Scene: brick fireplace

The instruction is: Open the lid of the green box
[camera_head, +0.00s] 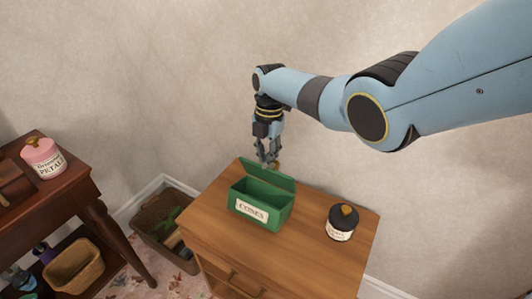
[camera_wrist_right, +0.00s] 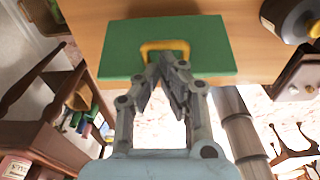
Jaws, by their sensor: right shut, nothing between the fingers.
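The green box (camera_head: 262,208) with a cream "CONES" label stands on the wooden cabinet. Its green lid (camera_head: 267,174) stands raised at the back, and the box's dark inside shows. My right gripper (camera_head: 267,163) is shut and empty, pointing down at the lid's upper edge. In the right wrist view the lid (camera_wrist_right: 120,48) shows its flat face with a brass handle (camera_wrist_right: 165,45). The shut fingertips (camera_wrist_right: 170,62) overlap the handle's lower edge in that view; I cannot tell if they touch it. My left gripper is out of view.
The wooden cabinet top (camera_head: 300,262) is clear in front of the box. A dark jar (camera_head: 341,223) stands to its right. A wicker basket (camera_head: 160,235) is on the floor to the left. A dark table (camera_head: 75,190) with a pink jar (camera_head: 43,158) stands farther left.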

